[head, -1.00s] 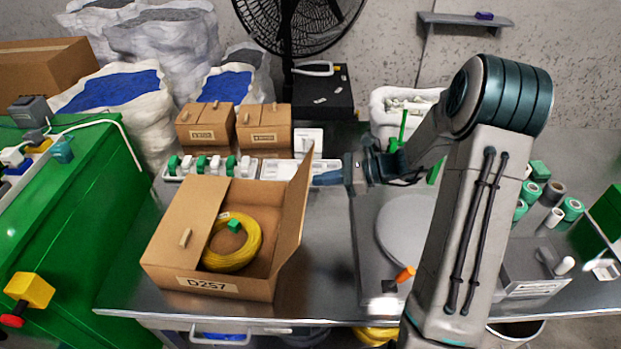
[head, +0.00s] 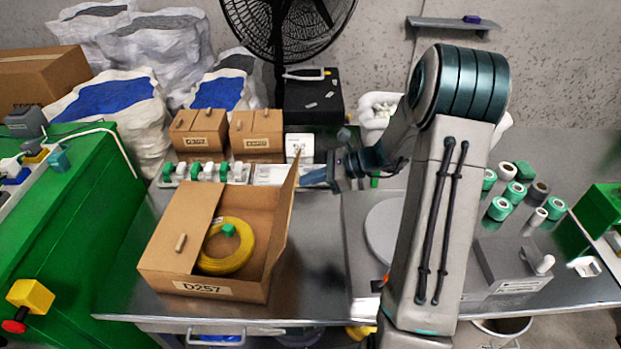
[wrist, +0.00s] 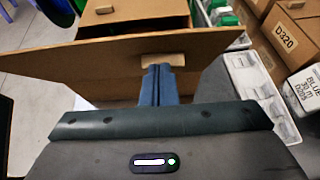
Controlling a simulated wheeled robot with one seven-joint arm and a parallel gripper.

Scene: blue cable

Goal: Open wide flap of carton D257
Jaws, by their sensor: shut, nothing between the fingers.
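Carton D257 (head: 203,288) sits on the metal table in the head view, with a yellow cable coil (head: 240,262) inside. Its left wide flap (head: 180,228) lies over the left part of the opening and carries a small tab (head: 181,243). Its right wide flap (head: 285,225) stands upright, leaning slightly outward. My gripper (head: 308,178) is shut and empty on the outer side of this right flap. In the wrist view my shut fingertips (wrist: 163,70) are at the flap (wrist: 110,62), just below its tab (wrist: 163,60); I cannot tell whether they touch.
Two small closed cartons (head: 198,135) (head: 256,136) stand behind D257. A strip of white and green parts (head: 205,172) lies between them and D257. A green cabinet (head: 65,215) is at the left. Several tape rolls (head: 515,192) stand at the right.

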